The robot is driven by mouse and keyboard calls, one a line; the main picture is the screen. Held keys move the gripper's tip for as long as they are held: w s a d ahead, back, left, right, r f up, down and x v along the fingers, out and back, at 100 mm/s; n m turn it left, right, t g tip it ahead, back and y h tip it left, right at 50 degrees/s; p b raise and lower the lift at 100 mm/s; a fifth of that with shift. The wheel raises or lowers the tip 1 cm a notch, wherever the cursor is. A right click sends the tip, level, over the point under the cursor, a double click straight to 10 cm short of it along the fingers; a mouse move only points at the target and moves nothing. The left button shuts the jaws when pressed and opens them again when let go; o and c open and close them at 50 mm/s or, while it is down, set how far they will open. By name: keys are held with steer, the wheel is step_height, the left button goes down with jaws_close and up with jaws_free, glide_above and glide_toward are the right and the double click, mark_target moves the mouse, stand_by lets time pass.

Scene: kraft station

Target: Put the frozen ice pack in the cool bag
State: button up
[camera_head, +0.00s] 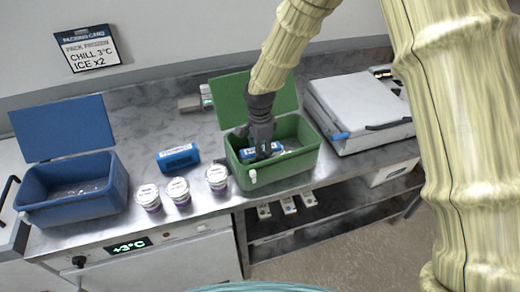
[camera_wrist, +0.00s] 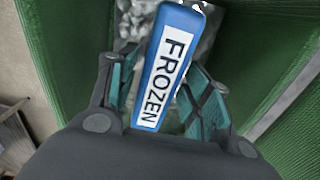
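A blue ice pack (camera_wrist: 172,62) with a white FROZEN label lies between the spread fingers of my gripper (camera_wrist: 162,70) in the wrist view, with gaps beside it. In the head view this pack (camera_head: 249,153) is inside the open green box (camera_head: 285,168), and my gripper (camera_head: 262,148) reaches down into that box, partly hiding the pack. A second blue pack (camera_head: 178,158) with a pale label lies on the counter. An open blue box (camera_head: 72,205) stands at the left. Neither box is labelled as the cool bag.
Three lidded cups (camera_head: 178,191) stand near the counter's front edge, between the boxes. A large pale case (camera_head: 360,110) sits to the right. A wall card (camera_head: 88,49) reads CHILL 3°C, ICE x2. A display (camera_head: 130,246) reads +3°C.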

steer(key=shift+r, duration=0.2)
step_height(320, 180, up, 12)
steer(key=b, duration=0.3)
stand_by(0.6)
